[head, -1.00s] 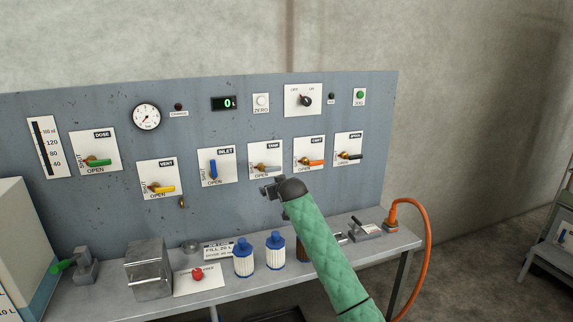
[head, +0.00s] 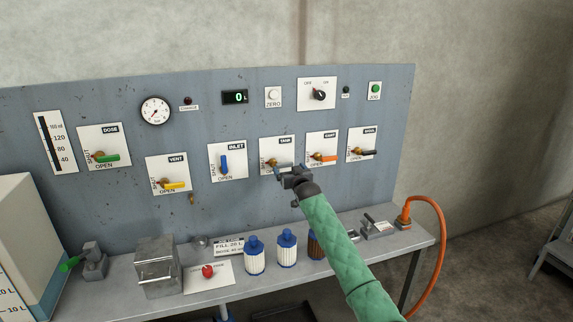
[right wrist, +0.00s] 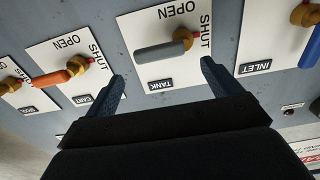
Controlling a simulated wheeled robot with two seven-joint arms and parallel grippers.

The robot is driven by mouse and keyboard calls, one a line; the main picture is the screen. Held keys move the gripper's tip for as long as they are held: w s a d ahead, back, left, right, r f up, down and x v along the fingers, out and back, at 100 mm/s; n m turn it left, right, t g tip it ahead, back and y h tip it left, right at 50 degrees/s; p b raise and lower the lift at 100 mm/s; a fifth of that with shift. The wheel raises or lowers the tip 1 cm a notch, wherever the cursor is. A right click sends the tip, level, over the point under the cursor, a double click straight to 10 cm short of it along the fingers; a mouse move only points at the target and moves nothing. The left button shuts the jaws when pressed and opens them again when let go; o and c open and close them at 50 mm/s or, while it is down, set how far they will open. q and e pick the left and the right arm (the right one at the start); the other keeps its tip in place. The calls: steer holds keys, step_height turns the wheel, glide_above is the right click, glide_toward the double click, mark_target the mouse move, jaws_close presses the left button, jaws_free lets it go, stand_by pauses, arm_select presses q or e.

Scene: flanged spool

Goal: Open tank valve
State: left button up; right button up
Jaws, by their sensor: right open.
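The tank valve is a grey lever (head: 285,167) on a brass hub, on a white plate marked TANK (head: 284,142) with SHUT and OPEN. The lever lies about level, pointing right from the hub in the head view. In the right wrist view the same grey lever (right wrist: 158,52) and brass hub show whole, upside down. My right gripper (head: 290,172) is in front of the lower part of this plate and partly hides it. In the right wrist view my right gripper (right wrist: 162,74) is open and empty, its fingers spread to either side of the plate, apart from the lever. My left gripper is not in view.
The orange CART lever (head: 325,158) is just right of the tank plate and the blue INLET lever (head: 224,164) is left. The bench (head: 330,270) below holds blue-capped bottles (head: 287,248), a metal block (head: 156,267) and a red button (head: 208,271). An orange hose (head: 442,235) hangs at right.

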mark_target(285, 164)
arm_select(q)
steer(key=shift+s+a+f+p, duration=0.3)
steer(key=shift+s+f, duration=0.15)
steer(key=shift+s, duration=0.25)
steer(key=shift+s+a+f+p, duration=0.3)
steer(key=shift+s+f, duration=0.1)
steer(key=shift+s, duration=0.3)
arm_select(e)
steer(key=shift+x, duration=2)
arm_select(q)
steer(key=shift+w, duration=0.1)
arm_select(e)
steer(key=shift+c, duration=0.4)
steer(key=c, duration=1.3)
